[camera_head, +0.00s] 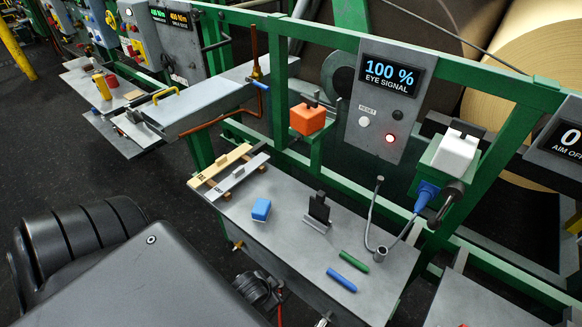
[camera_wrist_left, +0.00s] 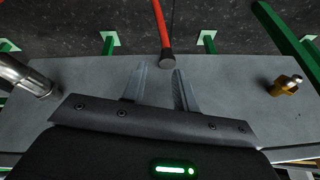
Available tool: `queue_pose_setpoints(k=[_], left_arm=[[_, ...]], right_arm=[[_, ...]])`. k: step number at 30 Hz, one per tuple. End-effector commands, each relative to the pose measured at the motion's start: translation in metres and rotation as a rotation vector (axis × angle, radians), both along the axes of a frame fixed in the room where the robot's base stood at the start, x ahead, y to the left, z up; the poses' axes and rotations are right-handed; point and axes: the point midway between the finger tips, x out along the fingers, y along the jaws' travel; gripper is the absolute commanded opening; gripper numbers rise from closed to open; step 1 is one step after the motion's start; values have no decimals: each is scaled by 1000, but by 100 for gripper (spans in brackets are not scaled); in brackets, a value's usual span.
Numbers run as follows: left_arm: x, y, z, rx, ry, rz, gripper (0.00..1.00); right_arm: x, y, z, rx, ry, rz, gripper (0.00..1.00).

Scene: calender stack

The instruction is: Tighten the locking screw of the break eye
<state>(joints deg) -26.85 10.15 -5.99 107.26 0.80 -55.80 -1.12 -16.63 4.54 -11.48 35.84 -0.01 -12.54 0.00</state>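The eye signal panel (camera_head: 384,95) reads "100 %" and its red lamp is lit. An orange box (camera_head: 308,118) sits on a green bracket left of it, and a white box (camera_head: 455,151) with blue and black plugs sits on another bracket at right. I cannot tell which is the break eye; no locking screw is clearly seen. My left gripper (camera_wrist_left: 160,75) is open and empty in the left wrist view, its two fingers apart over a grey surface. My right gripper is not seen.
The grey bench (camera_head: 290,228) below the panel holds a blue block (camera_head: 261,210), a black plate on a stand (camera_head: 319,207), green (camera_head: 354,261) and blue (camera_head: 341,280) handles, and a bent wrench-like rod (camera_head: 374,215). A brass fitting (camera_wrist_left: 286,84) is right of my left gripper.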

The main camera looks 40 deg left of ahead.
Motion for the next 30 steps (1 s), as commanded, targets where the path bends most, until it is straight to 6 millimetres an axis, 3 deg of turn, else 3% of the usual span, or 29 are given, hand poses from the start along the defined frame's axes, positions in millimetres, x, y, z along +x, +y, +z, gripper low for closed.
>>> queue_pose_setpoints(k=[1, 10, 12, 23, 30], left_arm=[[4, 1, 22, 2, -20, -1, 29], [18, 7, 126, 22, -127, -14, 29], [36, 24, 153, 58, -224, -31, 29], [126, 104, 222, 239, -676, -141, 29], [170, 151, 292, 379, -988, -249, 29]], right_arm=[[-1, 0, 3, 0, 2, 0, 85], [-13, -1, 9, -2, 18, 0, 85], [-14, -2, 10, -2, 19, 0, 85], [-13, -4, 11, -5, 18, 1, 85], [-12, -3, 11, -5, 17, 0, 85]])
